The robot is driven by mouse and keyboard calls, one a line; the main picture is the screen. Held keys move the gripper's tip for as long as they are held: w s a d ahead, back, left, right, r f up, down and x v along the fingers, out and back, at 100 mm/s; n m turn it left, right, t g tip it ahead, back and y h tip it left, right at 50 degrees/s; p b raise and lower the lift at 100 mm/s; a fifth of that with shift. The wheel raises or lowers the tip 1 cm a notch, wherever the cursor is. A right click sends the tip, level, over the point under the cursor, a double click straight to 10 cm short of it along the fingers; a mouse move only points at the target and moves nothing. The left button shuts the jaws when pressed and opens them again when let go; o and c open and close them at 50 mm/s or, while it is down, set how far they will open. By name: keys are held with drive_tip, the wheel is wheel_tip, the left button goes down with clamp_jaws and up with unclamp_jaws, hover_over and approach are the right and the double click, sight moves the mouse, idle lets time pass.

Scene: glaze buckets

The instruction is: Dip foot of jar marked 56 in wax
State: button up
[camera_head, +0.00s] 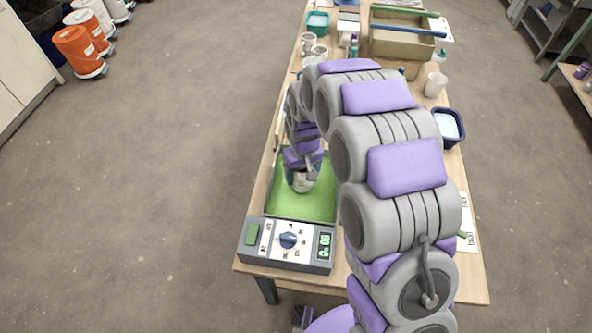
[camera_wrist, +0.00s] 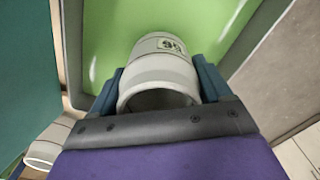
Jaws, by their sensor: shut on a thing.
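My gripper (camera_head: 303,164) is shut on a pale grey jar (camera_head: 301,184). In the wrist view the gripper's blue-grey fingers (camera_wrist: 158,82) press on both sides of the jar (camera_wrist: 160,68). The jar's open mouth faces the wrist camera. Bright green wax (camera_head: 315,206) fills a square pan (camera_head: 266,190), and the jar is over it; the wax also shows in the wrist view (camera_wrist: 108,30). The jar's foot is hidden, so I cannot tell whether it touches the wax.
A control box (camera_head: 287,245) with a dial and display stands at the pan's front. Another grey vessel (camera_wrist: 42,150) shows at the wrist view's lower left. Cups (camera_head: 436,85), a blue tub (camera_head: 447,127) and a cardboard box (camera_head: 400,42) stand farther back on the table (camera_head: 452,282).

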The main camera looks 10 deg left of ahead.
drive_tip(key=shift+d+f, duration=0.1)
drive_tip(key=shift+d, duration=0.4)
drive_tip(key=shift+a+f, duration=0.4)
drive_tip(key=shift+a, duration=0.35)
drive_tip(key=shift+a+f, duration=0.35)
drive_tip(key=shift+a, duration=0.35)
drive_tip(key=shift+d, duration=1.25)
drive_tip(key=shift+s+a+f, duration=0.1)
drive_tip(key=shift+a, duration=0.8)
drive_tip(key=shift+d, duration=0.4)
drive_tip(key=shift+a+r+p, duration=0.1)
drive_tip(key=shift+r+p, duration=0.4)
drive_tip(key=shift+r, duration=0.7)
drive_tip(key=shift+r, duration=0.1)
